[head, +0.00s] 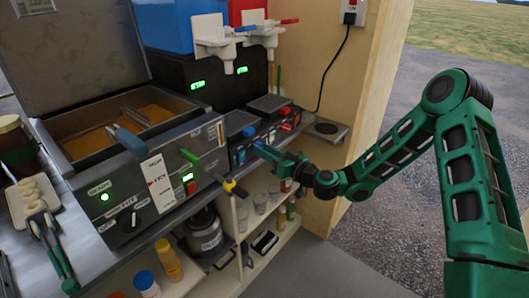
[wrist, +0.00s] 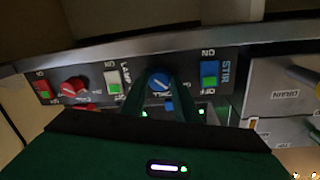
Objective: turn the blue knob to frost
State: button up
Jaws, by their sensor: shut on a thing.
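The blue knob (wrist: 160,82) is on the dark control panel, in the upper middle of the wrist view. It has a white pointer line. My gripper (wrist: 161,90) has its green fingers on either side of it and is shut on it. The lettering below the knob is partly covered by the fingers, and I cannot read a frost mark. In the head view my gripper (head: 264,148) reaches from the right to the front panel of the drinks machine (head: 205,88), where the knob is mostly hidden.
Beside the knob are a lamp switch (wrist: 112,82), a stir switch (wrist: 210,74) and, further left, a red knob (wrist: 73,87). A fryer (head: 130,125) with levers stands left of the machine. A shelf (head: 290,226) with jars lies below. A cable hangs on the wooden wall.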

jog(key=m, duration=0.7)
jog(key=m+g, duration=0.1)
jog(key=m, duration=0.2)
jog(key=shift+w+d+r, duration=0.1)
jog(key=shift+w+d, duration=0.15)
jog(key=shift+d, duration=0.1)
jog(key=m+g, duration=0.1)
jog(key=m, duration=0.4)
jog(key=shift+w+d, duration=0.1)
jog(key=m+y, duration=0.1)
jog(key=m, duration=0.3)
jog(key=shift+g, duration=0.3)
jog(key=shift+m, duration=0.4)
jog(key=shift+f, duration=0.2)
jog(key=o, duration=1)
jog(key=shift+o, duration=0.3)
jog(key=shift+r, duration=0.1)
jog(key=shift+a, duration=0.2)
